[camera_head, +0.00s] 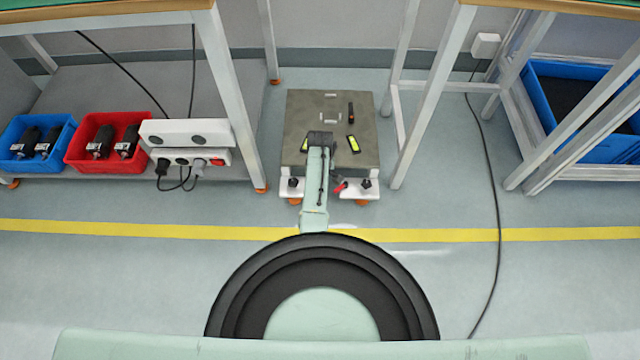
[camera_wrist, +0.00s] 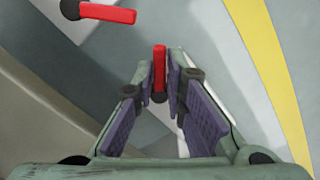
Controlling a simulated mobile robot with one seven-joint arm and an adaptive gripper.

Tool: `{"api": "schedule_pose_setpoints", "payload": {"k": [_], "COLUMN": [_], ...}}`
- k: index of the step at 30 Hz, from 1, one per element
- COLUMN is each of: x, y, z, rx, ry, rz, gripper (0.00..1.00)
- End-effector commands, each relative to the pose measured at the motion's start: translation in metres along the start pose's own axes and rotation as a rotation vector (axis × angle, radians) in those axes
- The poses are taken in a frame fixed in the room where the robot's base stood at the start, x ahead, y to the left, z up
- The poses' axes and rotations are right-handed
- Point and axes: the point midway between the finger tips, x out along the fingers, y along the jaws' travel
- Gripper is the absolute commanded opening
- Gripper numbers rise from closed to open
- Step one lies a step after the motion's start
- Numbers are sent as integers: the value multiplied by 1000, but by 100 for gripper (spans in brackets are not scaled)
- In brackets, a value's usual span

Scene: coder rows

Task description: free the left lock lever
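The grey-topped cart (camera_head: 330,110) stands behind the yellow floor line. One red lever (camera_head: 340,187) shows at its white front right bracket. My arm covers the middle of the cart's front edge, and no left lever shows there. In the wrist view, a red lever (camera_wrist: 160,70) with a dark pivot lies between the fingertips of my gripper (camera_wrist: 160,84). The fingers are apart, with a gap visible on each side of it. A second red lever (camera_wrist: 108,14) with a dark knob is at the top left, apart from the gripper. The gripper is hidden in the head view.
Table legs (camera_head: 235,100) rise left of the cart, and others (camera_head: 425,95) to its right. Blue (camera_head: 30,125) and red (camera_head: 85,135) bins and a white socket strip (camera_head: 190,158) are at left. A black cable (camera_head: 492,200) crosses the floor at right.

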Motion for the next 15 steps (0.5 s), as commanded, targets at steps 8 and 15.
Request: {"api": "schedule_pose_setpoints", "payload": {"k": [8,15], "x": [0,-1], "y": [1,1], "z": [0,0], "rx": [1,4], "ry": [1,2], "rz": [2,3], "gripper": [0,0]}}
